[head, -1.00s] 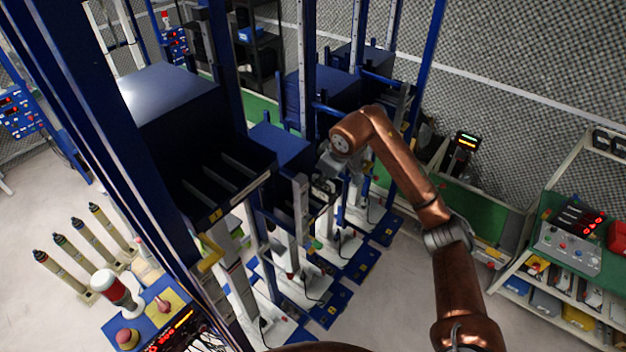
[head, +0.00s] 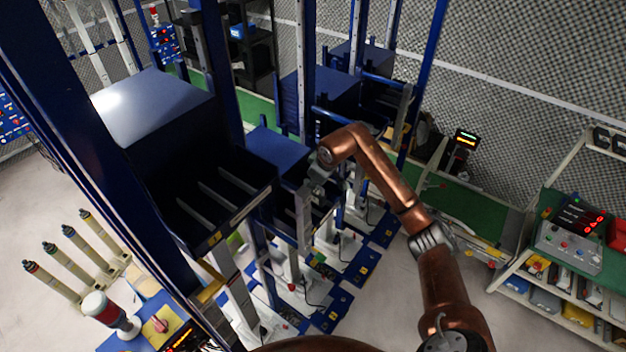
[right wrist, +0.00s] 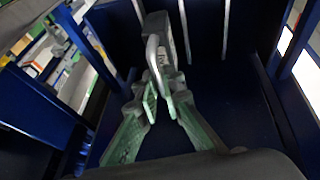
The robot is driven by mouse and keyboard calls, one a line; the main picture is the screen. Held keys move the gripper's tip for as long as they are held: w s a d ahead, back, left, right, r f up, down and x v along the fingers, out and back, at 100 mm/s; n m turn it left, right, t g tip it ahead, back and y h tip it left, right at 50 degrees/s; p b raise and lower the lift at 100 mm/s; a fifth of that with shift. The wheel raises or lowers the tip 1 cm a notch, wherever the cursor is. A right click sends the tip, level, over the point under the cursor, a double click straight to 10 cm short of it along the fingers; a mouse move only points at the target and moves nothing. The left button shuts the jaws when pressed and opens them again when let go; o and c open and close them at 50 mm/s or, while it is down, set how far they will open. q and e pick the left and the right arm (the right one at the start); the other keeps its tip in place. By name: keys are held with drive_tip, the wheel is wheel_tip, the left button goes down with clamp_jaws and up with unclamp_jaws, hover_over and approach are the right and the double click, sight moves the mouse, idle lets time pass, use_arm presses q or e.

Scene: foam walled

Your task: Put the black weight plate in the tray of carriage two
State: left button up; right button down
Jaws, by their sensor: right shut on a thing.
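My right gripper (right wrist: 158,92) is shut on a loop handle of a dark grey piece (right wrist: 160,32), which I take to be the black weight plate, seen nearly edge-on. It is over a dark blue tray (right wrist: 215,105) with pale slats and upright walls in the right wrist view. In the head view my right gripper (head: 316,187) is beside the middle blue carriage (head: 275,150); the held piece is hard to make out there. I cannot tell whether it touches the tray floor. I cannot read which carriage is two. My left gripper is not in view.
A large blue carriage (head: 150,105) with a slatted front tray stands at the left, with another (head: 322,92) behind.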

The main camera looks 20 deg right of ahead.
drive_tip(key=shift+s+f, duration=0.1)
drive_tip(key=shift+f, duration=0.9)
drive_tip(key=c, duration=2.4)
unclamp_jaws()
drive_tip(key=shift+f, duration=0.15)
drive_tip(key=o, duration=0.3)
drive_tip(key=shift+s, duration=0.15)
drive_tip(key=shift+r, duration=0.4)
use_arm(q)
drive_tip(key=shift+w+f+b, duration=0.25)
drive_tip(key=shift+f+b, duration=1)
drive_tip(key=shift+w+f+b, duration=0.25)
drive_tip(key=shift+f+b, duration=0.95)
drive_tip(key=shift+b, duration=0.05)
use_arm(e)
drive_tip(key=shift+v, duration=5.8)
